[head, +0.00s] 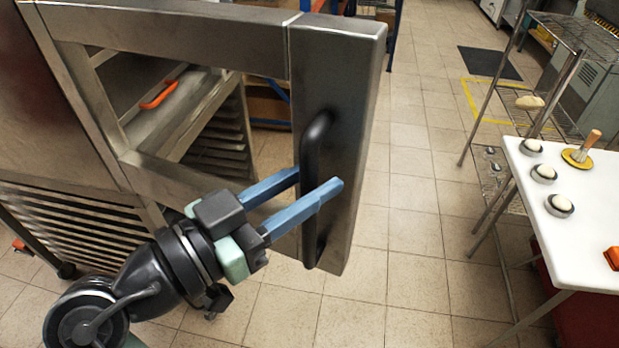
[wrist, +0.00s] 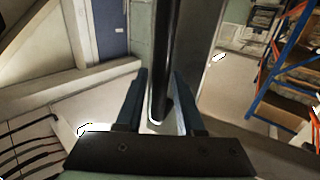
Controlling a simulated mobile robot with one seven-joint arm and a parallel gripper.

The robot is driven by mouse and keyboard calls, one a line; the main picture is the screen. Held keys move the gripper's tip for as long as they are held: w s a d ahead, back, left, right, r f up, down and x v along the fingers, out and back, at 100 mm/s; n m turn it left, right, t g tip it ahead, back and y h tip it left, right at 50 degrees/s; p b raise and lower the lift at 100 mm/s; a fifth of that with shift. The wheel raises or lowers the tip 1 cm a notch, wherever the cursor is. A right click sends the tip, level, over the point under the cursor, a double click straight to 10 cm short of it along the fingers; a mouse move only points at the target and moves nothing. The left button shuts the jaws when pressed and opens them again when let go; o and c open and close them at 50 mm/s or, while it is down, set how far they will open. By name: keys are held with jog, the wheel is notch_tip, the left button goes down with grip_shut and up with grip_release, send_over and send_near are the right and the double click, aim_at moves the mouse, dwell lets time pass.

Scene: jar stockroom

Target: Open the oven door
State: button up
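The oven door (head: 340,90) is a steel frame with a window opening. It appears to stand swung out from the oven body (head: 60,110) at the left, with floor visible beyond its free edge. A black vertical bar handle (head: 316,135) is on the door near that edge. My gripper (head: 320,180) has its blue fingers on either side of the handle's lower part. In the wrist view the handle (wrist: 162,60) runs between the two fingers (wrist: 160,95), with a visible gap on the left side. Whether the right finger touches it is unclear.
A white table (head: 580,220) with several small round items stands at the right, beside a wire shelf (head: 570,115). Tiled floor (head: 410,230) is clear between door and table. An orange handle (head: 158,95) shows through the door's window.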

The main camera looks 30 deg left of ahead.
jog(key=b+v, duration=0.1)
jog(key=v, duration=1.1)
jog(key=shift+s+a, duration=0.2)
jog(key=shift+s, duration=0.1)
